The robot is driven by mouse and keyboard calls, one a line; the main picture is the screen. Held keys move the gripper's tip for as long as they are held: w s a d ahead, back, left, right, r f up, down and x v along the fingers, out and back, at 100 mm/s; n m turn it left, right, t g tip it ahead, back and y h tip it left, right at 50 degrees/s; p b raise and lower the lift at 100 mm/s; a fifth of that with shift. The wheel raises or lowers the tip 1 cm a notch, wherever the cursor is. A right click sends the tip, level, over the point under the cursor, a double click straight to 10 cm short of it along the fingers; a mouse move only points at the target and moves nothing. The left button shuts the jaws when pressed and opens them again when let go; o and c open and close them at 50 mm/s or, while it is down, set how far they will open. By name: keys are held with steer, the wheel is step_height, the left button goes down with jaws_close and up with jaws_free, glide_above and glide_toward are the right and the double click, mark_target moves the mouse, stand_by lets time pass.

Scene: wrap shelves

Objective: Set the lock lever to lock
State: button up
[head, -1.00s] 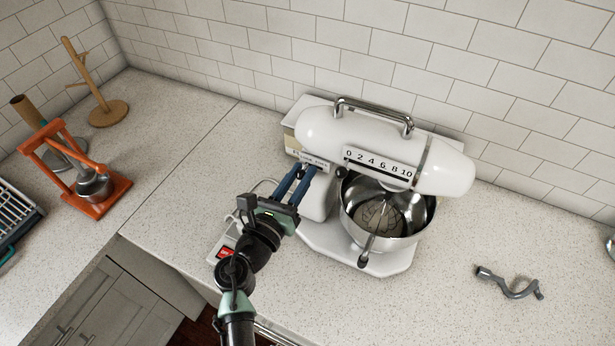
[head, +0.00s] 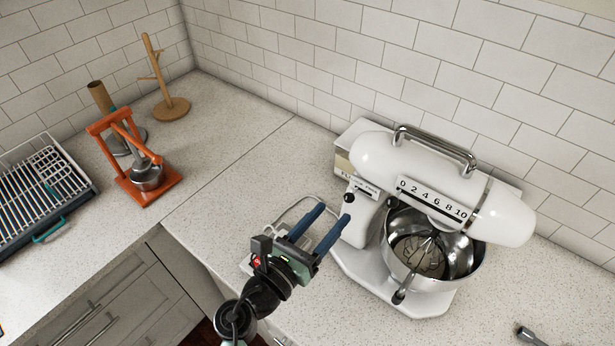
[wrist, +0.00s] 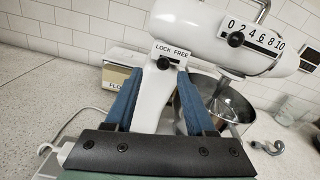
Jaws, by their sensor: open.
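The white stand mixer (head: 420,175) stands on the counter; it also fills the upper wrist view (wrist: 205,30). Its lock lever has a black knob (wrist: 163,63) below the LOCK FREE label (wrist: 172,50), under the word LOCK, on the left side. The knob (head: 348,197) also shows in the head view at the left end of the label. My gripper (head: 332,212) is open and empty, its blue fingers pointing at the mixer column, just short of the lever. In the wrist view the knob shows between and beyond the fingertips (wrist: 158,74).
A steel bowl (head: 465,258) with a whisk sits under the mixer head. A box (head: 343,158) stands behind the mixer. An orange press (head: 170,182), a wooden stand (head: 172,108) and a dish rack (head: 40,200) are at left.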

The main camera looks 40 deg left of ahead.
steer(key=s+b, duration=0.1)
steer(key=s, duration=0.5)
steer(key=shift+s+a, duration=0.15)
steer(key=shift+s, duration=0.15)
